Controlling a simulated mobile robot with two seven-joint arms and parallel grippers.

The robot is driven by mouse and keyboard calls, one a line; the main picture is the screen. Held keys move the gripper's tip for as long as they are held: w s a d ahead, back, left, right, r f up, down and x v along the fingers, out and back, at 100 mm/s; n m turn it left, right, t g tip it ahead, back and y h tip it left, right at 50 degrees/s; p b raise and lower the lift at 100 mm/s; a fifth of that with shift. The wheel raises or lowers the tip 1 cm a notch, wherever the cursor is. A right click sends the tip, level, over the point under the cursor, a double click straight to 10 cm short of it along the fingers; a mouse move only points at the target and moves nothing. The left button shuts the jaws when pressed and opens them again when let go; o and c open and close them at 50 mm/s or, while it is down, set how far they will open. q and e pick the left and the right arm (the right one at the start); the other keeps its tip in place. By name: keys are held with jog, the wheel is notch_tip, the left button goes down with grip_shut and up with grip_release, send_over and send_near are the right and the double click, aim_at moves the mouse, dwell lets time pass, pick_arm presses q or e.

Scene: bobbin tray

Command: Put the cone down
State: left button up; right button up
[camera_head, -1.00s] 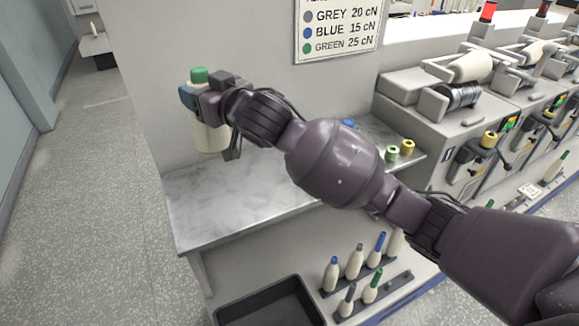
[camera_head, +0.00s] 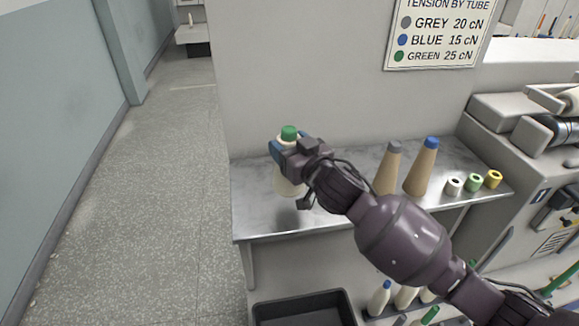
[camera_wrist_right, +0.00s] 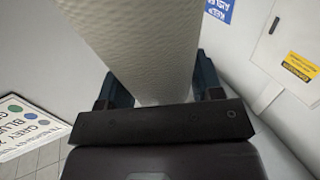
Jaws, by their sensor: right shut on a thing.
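The cone (camera_head: 288,184) is cream with a green top. It stands about upright over the left part of the grey marbled table (camera_head: 262,222) in the head view. My right gripper (camera_head: 284,155) is shut on the cone's upper part. In the right wrist view, the pale textured cone (camera_wrist_right: 145,45) fills the space between the fingers (camera_wrist_right: 160,85). I cannot tell whether the cone's base touches the table. My left gripper is not in view.
A grey-tipped cone (camera_head: 388,168) and a blue-tipped cone (camera_head: 421,168) stand right of my gripper. Small spools, white (camera_head: 454,187), green (camera_head: 475,182) and yellow (camera_head: 493,179), sit at the table's right. A black bin (camera_head: 303,306) is below. A tension sign (camera_head: 437,35) hangs behind.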

jog(key=shift+f+b, duration=0.6)
jog(key=shift+f, duration=2.35)
jog(key=o, duration=1.3)
jog(key=shift+c, duration=0.2)
jog(key=p+v, duration=0.1)
jog(key=v, duration=1.1)
